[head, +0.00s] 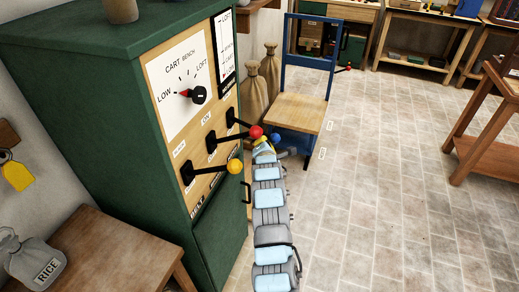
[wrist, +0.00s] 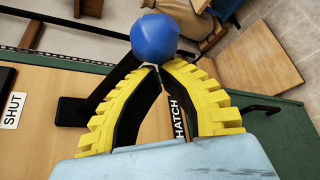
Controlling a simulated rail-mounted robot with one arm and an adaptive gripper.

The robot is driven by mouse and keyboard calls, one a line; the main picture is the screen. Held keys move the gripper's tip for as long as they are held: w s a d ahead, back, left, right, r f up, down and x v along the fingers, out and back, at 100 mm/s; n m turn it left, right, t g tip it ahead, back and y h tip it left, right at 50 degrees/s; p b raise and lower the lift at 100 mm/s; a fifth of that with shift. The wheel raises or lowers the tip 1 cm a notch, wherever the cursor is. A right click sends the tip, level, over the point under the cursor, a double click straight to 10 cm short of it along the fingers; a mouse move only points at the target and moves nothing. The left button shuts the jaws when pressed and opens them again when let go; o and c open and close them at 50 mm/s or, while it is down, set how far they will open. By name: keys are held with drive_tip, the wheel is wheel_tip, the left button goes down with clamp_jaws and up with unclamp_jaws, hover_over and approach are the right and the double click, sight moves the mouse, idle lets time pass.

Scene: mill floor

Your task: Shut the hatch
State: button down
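A lever with a blue ball knob (head: 275,138) stands out from the wooden panel (head: 218,98) of a green cabinet. In the wrist view the blue knob (wrist: 155,38) is at the fingertips, with its dark shaft running down left to a black base (wrist: 72,112). A HATCH label (wrist: 178,118) shows between the fingers and a SHUT label (wrist: 12,110) at the left. My gripper (wrist: 161,68) has its yellow fingertips drawn nearly together, just below the knob in the picture. I cannot tell whether they touch it. The hatch itself is not identifiable.
A lever with a red knob (head: 256,131) is close beside my gripper, and one with a yellow knob (head: 234,166) is lower on the panel. The tiled floor (head: 390,200) at right is clear.

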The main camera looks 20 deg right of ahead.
sight(269, 135)
drive_tip(key=r, duration=0.1)
drive_tip(key=r+n+p, duration=0.1)
drive_tip(key=r, duration=0.1)
drive_tip(key=shift+s+d+g, duration=0.2)
drive_tip(key=shift+d+g, duration=0.2)
drive_tip(key=shift+s+d+r+n+g+h+p, duration=0.15)
drive_tip(key=shift+r+n+g+h+p, duration=0.15)
drive_tip(key=shift+r+n+h+p, duration=0.3)
drive_tip(key=shift+f+v, duration=0.2)
drive_tip(key=shift+v, duration=0.85)
drive_tip(key=s+a, duration=0.4)
drive_tip(key=s, duration=0.6)
drive_tip(key=shift+a, duration=0.35)
drive_tip(key=shift+f, duration=0.1)
